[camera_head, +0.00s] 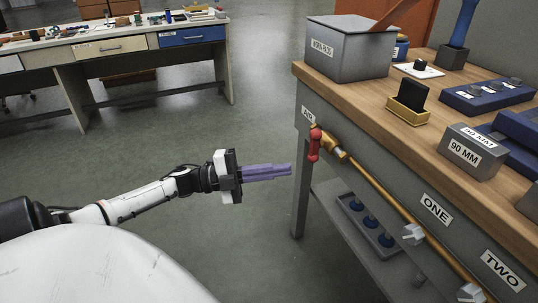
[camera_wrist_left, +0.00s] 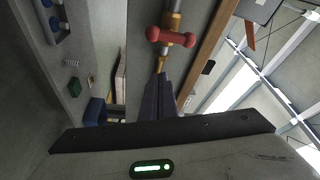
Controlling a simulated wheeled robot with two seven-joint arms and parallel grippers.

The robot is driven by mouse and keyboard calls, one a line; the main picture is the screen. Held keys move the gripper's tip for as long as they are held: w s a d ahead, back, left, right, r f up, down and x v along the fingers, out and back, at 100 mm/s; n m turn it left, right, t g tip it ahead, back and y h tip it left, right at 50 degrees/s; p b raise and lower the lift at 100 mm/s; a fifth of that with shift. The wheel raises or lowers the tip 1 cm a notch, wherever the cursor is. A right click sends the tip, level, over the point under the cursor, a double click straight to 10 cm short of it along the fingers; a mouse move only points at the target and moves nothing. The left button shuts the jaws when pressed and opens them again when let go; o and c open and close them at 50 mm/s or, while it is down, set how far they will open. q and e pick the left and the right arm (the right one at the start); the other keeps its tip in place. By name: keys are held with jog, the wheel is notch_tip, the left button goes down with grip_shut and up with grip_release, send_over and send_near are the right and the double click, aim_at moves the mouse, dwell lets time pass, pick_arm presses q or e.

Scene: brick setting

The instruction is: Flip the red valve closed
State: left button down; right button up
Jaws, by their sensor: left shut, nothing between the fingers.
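The red valve (camera_head: 314,143) is a red handle on a brass pipe fitting along the side of the workbench, below a small label. In the head view its handle hangs down, across the line of the pipe. In the left wrist view the red valve (camera_wrist_left: 171,37) shows as a bar across the pipe, ahead of the fingers. My left gripper (camera_head: 290,170) has purple fingers that are shut and empty, pointing at the bench a little left of and below the valve. The fingers also show in the wrist view (camera_wrist_left: 159,82). They look apart from the handle. My right gripper is not in view.
The brass pipe (camera_head: 385,195) slopes along the bench side with grey knobs near labels ONE and TWO. A lower shelf (camera_head: 370,266) holds a tray with blue pieces. A grey box (camera_head: 345,52) and blocks stand on the bench top (camera_head: 365,97). Floor left of the bench is clear.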

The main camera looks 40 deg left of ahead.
pick_arm(q)
jog(key=shift+v, duration=1.05)
